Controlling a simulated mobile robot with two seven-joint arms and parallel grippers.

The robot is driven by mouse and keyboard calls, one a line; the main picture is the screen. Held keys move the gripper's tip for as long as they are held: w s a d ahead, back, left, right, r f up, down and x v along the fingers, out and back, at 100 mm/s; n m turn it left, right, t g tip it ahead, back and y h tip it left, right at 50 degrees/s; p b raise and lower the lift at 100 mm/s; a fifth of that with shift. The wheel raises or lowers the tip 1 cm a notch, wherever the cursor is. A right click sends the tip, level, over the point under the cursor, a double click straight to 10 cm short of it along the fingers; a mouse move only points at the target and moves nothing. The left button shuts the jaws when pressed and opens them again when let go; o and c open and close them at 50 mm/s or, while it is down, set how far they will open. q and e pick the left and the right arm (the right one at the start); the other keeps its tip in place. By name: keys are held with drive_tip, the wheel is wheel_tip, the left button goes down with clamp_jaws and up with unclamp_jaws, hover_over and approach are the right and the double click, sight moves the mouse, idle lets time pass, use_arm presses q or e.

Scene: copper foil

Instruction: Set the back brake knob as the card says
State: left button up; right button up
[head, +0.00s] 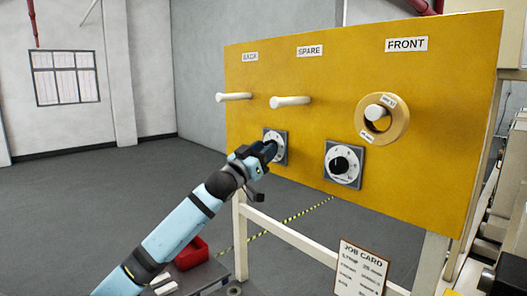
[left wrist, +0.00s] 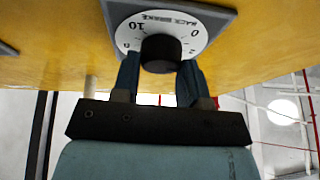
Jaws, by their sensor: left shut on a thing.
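The black back brake knob (left wrist: 161,53) sits at the centre of a white dial (left wrist: 205,22) marked BACK BRAKE, with 10, 0 and 2 readable around it. My left gripper (head: 268,151) is shut on this knob, one finger on each side. I cannot tell where the knob's pointer is. In the head view, the gripper partly hides the dial plate (head: 282,147). The job card (head: 361,270) stands low in front of the panel. Its heading reads JOB CARD, but the lines below are too small to read surely. My right gripper is not in view.
The yellow panel (head: 330,75) has a BACK peg (head: 234,97) and a SPARE peg (head: 290,101), both bare. A tan roll (head: 399,120) hangs on the FRONT peg. Another knob dial (head: 344,165) is below it. A red bin (head: 192,254) stands lower left.

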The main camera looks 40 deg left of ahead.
use_arm(q)
drive_tip(key=shift+a+r+m+g+h, duration=0.15)
drive_tip(key=shift+m+g+h, duration=1.05)
drive_tip(key=shift+m, duration=3.15)
drive_tip(key=shift+a+r+m+g+h, duration=0.15)
drive_tip(key=shift+m+g+h, duration=1.05)
drive_tip(key=shift+m, duration=3.2)
drive_tip(key=shift+a+r+m+g+h, duration=0.15)
drive_tip(key=shift+m+g+h, duration=1.05)
drive_tip(key=shift+m, duration=3.15)
drive_tip(key=o, duration=0.8)
drive_tip(key=shift+w, duration=0.1)
drive_tip(key=shift+o, duration=0.6)
drive_tip(key=shift+w+d+f+h, duration=0.1)
drive_tip(key=shift+w+f+h, duration=0.1)
drive_tip(key=shift+h, duration=0.1)
drive_tip(key=shift+s, duration=0.2)
